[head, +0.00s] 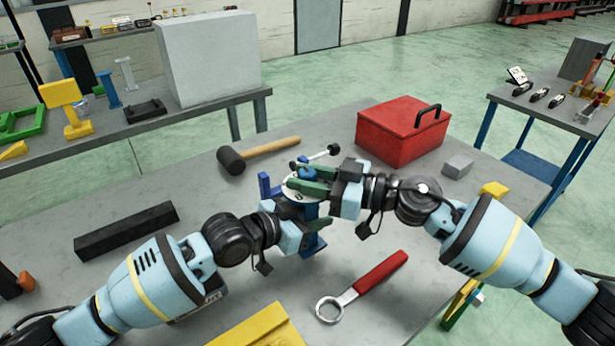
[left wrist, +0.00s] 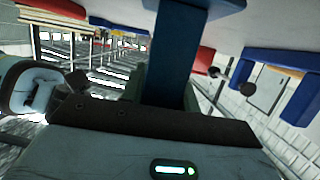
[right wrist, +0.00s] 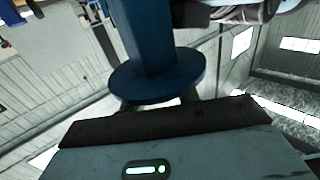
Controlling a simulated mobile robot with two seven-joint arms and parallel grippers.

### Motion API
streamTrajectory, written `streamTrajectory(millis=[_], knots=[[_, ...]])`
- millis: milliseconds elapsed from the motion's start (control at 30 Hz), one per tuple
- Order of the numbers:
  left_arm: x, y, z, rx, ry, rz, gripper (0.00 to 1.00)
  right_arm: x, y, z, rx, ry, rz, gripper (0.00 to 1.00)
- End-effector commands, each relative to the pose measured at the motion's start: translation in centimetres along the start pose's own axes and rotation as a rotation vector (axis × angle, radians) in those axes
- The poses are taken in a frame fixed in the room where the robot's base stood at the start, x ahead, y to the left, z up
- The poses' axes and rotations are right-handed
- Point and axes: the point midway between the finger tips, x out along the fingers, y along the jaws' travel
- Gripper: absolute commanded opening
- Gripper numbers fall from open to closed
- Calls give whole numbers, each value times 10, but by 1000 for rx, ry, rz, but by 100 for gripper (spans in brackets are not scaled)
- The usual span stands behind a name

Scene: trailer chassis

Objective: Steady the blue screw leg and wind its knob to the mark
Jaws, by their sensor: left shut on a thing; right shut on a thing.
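The blue screw leg (head: 312,243) stands on the grey table in the head view, looking upright. A pale dial disc (head: 288,192) is near its top, with a blue knob (head: 308,172) above and a thin bar with black ends beside it. My left gripper (head: 297,212) is shut on the leg's post below the disc; the post (left wrist: 175,50) runs between its fingers in the left wrist view. My right gripper (head: 312,179) is shut on the knob, its green fingers on either side. The right wrist view shows the post (right wrist: 145,30) and a round blue disc (right wrist: 155,78). I cannot read the mark.
A mallet (head: 258,153) lies behind the leg, and a red toolbox (head: 400,135) stands at the back right. A red-handled ring wrench (head: 365,283) lies in front, a black bar (head: 125,230) at left, and a grey block (head: 457,165) at right.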

Motion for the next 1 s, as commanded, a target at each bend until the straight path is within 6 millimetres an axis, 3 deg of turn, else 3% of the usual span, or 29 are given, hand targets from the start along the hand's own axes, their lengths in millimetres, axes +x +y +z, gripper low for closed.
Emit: streamTrajectory(millis=[1000], knots=[[1,4,1,1,-3,6,0,4,-6,-3,14,21,615,9]])
